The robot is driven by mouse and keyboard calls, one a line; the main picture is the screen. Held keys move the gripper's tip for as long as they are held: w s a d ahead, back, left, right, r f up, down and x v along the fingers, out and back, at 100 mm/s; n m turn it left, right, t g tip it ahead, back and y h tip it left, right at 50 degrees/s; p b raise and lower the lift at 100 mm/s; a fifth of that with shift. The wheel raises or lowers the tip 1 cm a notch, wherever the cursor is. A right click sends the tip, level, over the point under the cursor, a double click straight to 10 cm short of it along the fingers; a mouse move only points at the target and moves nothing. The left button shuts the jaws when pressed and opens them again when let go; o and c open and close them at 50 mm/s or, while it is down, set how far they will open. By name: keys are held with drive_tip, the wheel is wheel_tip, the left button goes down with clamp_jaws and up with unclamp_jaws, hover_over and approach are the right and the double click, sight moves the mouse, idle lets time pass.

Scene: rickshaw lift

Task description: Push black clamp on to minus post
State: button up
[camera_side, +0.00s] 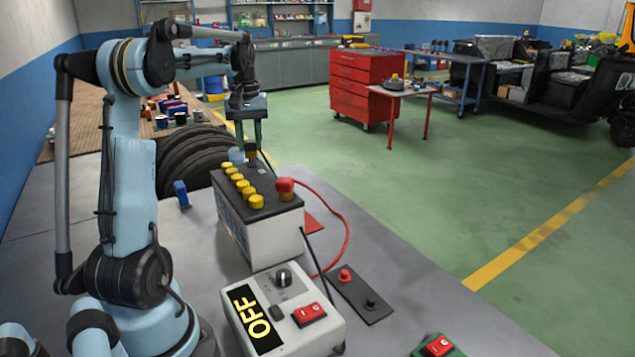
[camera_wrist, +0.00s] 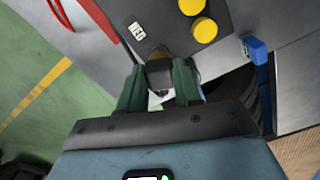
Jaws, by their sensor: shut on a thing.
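The battery (camera_side: 275,243) stands on the grey bench with yellow caps along its black top. A red clamp (camera_side: 285,184) sits on its near post. My gripper (camera_side: 249,150) points down over the far end of the battery, its green fingers (camera_wrist: 158,82) shut on the dark black clamp (camera_wrist: 158,70). The clamp is also partly seen between the fingertips in the side view (camera_side: 251,149). In the wrist view it is beside the "NEG" label (camera_wrist: 136,31) on the battery top (camera_wrist: 165,30). The minus post is hidden, so I cannot tell whether the clamp touches it.
A charger box (camera_side: 282,312) showing OFF stands in front of the battery. A red cable (camera_side: 346,230) loops along its right side. A blue object (camera_side: 181,193) stands left of the battery, with stacked tyres (camera_side: 190,150) behind.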

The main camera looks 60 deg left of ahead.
drive_tip(key=shift+f, duration=0.9)
idle(0.5)
drive_tip(key=shift+r, duration=0.15)
idle(5.4)
drive_tip(key=shift+r, duration=0.35)
drive_tip(key=shift+r, duration=0.85)
